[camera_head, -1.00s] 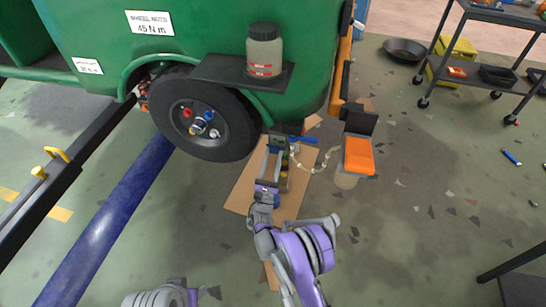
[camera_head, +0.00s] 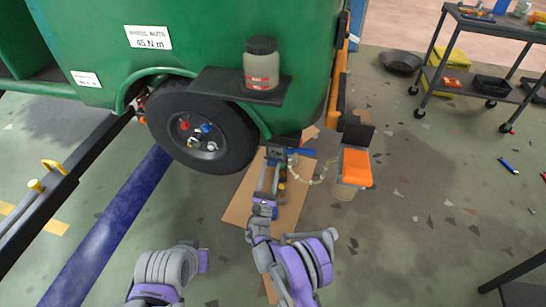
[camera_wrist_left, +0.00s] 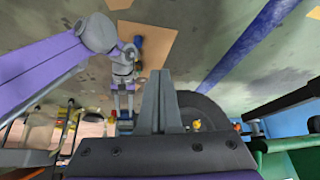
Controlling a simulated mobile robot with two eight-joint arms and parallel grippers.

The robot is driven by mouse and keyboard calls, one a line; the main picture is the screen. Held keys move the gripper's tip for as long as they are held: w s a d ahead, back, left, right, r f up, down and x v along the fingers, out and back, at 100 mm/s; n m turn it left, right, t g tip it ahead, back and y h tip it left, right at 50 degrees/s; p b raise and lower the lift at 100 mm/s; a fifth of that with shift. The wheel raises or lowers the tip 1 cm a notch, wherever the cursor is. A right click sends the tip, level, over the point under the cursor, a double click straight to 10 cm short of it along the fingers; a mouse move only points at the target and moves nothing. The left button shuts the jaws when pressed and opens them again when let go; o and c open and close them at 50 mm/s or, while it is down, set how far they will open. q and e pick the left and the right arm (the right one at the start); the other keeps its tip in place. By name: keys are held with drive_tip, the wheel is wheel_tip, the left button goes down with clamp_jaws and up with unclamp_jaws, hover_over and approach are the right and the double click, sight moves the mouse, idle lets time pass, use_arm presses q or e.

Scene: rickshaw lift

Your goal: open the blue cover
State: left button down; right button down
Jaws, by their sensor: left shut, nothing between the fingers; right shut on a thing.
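A small blue part (camera_head: 300,152), which may be the blue cover, lies above the cardboard sheet (camera_head: 240,203) beside the wheel. A blue end also shows in the left wrist view (camera_wrist_left: 138,42). My right gripper (camera_head: 269,172) reaches over the sheet, just below the blue part in the picture. It is shut on a narrow thing too small and covered to make out. I cannot tell whether that thing belongs to the blue part. My left gripper (camera_wrist_left: 161,75) is shut and empty, apart from the blue part.
The green rickshaw body (camera_head: 210,45) and its black wheel (camera_head: 235,130) stand close at upper left. A jar (camera_head: 261,65) stands on its shelf. An orange-topped container (camera_head: 356,168) is right of the sheet. A cart (camera_head: 470,80) stands far right. Floor between is mostly clear.

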use_arm(q)
drive_tip(key=w+d+r+m+t+h, duration=0.1)
drive_tip(key=w+d, duration=0.5)
drive_tip(key=w, duration=0.3)
drive_tip(key=w+d+m+t+h, duration=0.1)
drive_tip(key=w+d+t, duration=0.1)
drive_tip(key=w+d, duration=0.55)
drive_tip(key=w+d+r+m+t+h, duration=0.1)
drive_tip(key=w+d, duration=0.3)
drive_tip(key=w, duration=0.7)
drive_tip(key=x, duration=0.9)
drive_tip(key=shift+w+f, duration=0.1)
drive_tip(key=shift+w, duration=0.05)
